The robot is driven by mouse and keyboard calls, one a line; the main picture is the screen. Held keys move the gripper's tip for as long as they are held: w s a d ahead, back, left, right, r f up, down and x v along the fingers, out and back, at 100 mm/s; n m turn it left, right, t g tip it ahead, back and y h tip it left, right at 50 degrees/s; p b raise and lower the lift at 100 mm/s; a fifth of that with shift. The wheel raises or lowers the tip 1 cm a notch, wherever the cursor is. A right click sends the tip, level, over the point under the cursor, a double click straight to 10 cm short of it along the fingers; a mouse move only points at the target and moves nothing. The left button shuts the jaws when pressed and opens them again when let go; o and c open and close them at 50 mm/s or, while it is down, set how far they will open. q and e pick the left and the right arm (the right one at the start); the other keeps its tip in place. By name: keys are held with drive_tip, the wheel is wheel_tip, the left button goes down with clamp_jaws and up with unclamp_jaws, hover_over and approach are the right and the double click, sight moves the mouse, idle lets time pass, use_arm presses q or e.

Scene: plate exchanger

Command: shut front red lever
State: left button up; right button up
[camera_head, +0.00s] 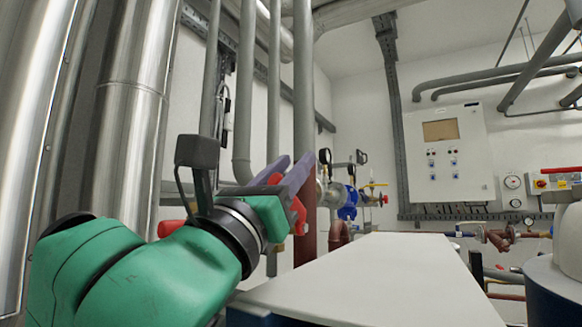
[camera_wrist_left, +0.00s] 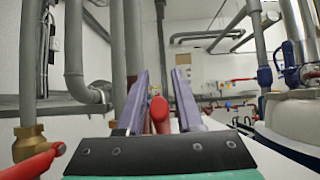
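My left gripper (camera_head: 300,171) has two purple fingers, which also show in the wrist view (camera_wrist_left: 161,75). The fingers are apart. A red lever (camera_wrist_left: 160,110) shows between them in the wrist view, end on, with slim gaps beside it; I cannot tell whether either finger touches it. In the head view a red part (camera_head: 299,214) shows just beyond and below the fingers, partly hidden by them. A second red lever (camera_wrist_left: 34,163) lies at the lower left of the wrist view, beside a brass valve (camera_wrist_left: 30,142). A red end (camera_head: 170,228) shows left of my wrist in the head view. My right gripper is not in view.
Vertical grey pipes (camera_head: 304,75) and a brown-red pipe (camera_head: 305,235) stand close to the gripper. Large silver pipes (camera_head: 128,120) fill the left. A pale flat top (camera_head: 370,275) lies at the front right. A control cabinet (camera_head: 447,155) hangs on the back wall.

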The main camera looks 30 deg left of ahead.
use_arm(q)
drive_tip(key=shift+o, duration=0.3)
drive_tip(key=shift+s+f, duration=0.2)
drive_tip(key=shift+s, duration=0.05)
drive_tip(key=b+v, duration=0.2)
drive_tip(key=v, duration=0.3)
drive_tip(key=shift+w, duration=0.1)
drive_tip(key=b+v, duration=0.2)
drive_tip(key=v, duration=0.7)
drive_tip(key=shift+b, duration=0.3)
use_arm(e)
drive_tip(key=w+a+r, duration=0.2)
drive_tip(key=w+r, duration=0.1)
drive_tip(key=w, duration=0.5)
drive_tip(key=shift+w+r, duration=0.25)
